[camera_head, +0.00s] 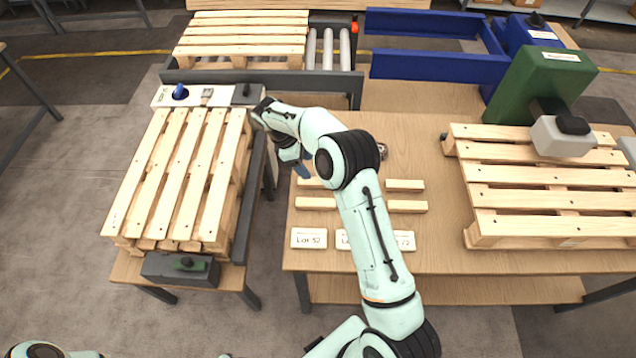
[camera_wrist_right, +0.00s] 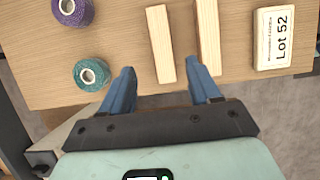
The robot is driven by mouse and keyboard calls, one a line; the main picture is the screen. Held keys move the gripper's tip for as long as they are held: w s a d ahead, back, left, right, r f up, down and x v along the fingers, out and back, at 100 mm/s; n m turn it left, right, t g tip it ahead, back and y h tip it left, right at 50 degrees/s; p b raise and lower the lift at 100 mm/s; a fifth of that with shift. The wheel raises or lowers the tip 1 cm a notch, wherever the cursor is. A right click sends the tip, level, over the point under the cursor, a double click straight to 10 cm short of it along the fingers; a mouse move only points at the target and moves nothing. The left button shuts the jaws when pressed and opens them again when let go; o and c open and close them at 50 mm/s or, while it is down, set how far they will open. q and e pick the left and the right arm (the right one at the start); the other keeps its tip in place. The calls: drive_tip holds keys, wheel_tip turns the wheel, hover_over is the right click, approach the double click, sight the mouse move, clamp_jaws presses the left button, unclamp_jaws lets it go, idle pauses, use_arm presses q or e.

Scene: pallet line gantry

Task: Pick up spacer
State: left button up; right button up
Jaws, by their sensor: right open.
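The spacers are pale wooden bars on the brown table. In the head view one spacer (camera_head: 316,204) lies left of my right forearm, and another (camera_head: 311,183) behind it is partly hidden by the arm. Two more spacers, the rear one (camera_head: 405,185) and the front one (camera_head: 407,206), lie right of the forearm. My right gripper (camera_head: 302,168) is over the table's left part with blue fingers. In the right wrist view the open gripper (camera_wrist_right: 163,88) is empty; one spacer (camera_wrist_right: 161,45) lies ahead between the fingers, and another (camera_wrist_right: 207,38) ahead of the right finger. My left gripper is out of view.
Lot cards, including Lot 52 (camera_head: 309,238), lie along the table's front. Purple (camera_wrist_right: 76,10) and teal (camera_wrist_right: 92,72) spools stand beside the spacers. A pallet (camera_head: 185,170) is at left, another (camera_head: 545,185) at right under a green device (camera_head: 538,80). Blue rails stand behind.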

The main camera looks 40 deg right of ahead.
drive_tip(key=x, duration=0.8)
drive_tip(key=shift+s+f+b, duration=0.2)
drive_tip(key=shift+f+b, duration=0.1)
drive_tip(key=c, duration=1.1)
